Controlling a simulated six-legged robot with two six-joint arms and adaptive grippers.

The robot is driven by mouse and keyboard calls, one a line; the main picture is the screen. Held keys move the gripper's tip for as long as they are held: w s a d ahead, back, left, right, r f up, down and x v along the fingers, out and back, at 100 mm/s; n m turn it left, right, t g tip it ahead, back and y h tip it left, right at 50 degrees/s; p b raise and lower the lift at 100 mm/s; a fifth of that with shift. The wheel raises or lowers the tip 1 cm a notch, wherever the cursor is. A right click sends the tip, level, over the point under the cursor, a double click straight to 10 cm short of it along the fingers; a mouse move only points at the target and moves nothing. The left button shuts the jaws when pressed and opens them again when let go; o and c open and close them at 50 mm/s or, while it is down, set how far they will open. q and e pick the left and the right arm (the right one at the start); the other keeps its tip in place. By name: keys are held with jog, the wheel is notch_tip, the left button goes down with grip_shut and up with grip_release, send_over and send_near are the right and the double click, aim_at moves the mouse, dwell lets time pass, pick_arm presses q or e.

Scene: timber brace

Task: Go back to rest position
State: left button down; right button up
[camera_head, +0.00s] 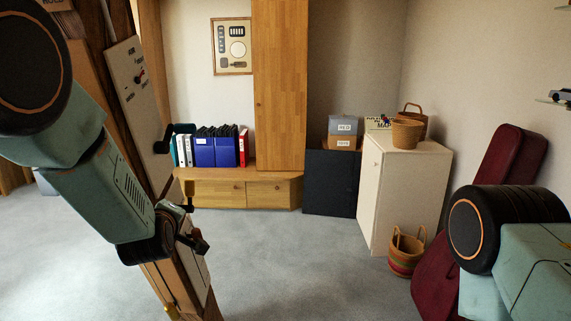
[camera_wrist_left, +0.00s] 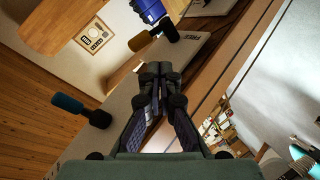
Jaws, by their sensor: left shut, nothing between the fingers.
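My left gripper (camera_wrist_left: 159,72) is shut and empty, its two fingers meeting in the middle of the left wrist view. In the head view my left arm comes in from the left and reaches down in front of a leaning timber post. The post carries a pale upper panel (camera_head: 130,85) with a dark-knobbed lever (camera_head: 174,137) and a lower pale panel (camera_head: 196,268). In the left wrist view, a lever with a brown knob (camera_wrist_left: 140,42) and one with a blue knob (camera_wrist_left: 68,104) stand near the fingers; contact cannot be told. My right gripper is out of view.
A low wooden cabinet (camera_head: 218,194) with binders (camera_head: 216,148) stands at the back. A white cabinet (camera_head: 408,190) with baskets on top stands right, a striped basket (camera_head: 405,252) before it and a dark red case (camera_head: 500,165) beside it. The middle carpet (camera_head: 300,265) is clear.

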pick_arm(q)
jog(key=s+d+f+m+g+h, duration=0.15)
jog(key=s+f+m+g, duration=0.6)
jog(key=s+f, duration=1.2)
jog(key=s+f+m+g, duration=0.2)
jog(key=s+f, duration=0.4)
jog(key=s, duration=0.8)
jog(key=s+d+f+m+g+h, duration=0.1)
jog(key=s+f+m+g, duration=0.2)
jog(key=s, duration=1.2)
notch_tip(320, 180, down, 4)
jog(key=shift+d+r+g, duration=0.15)
jog(key=shift+g, duration=0.7)
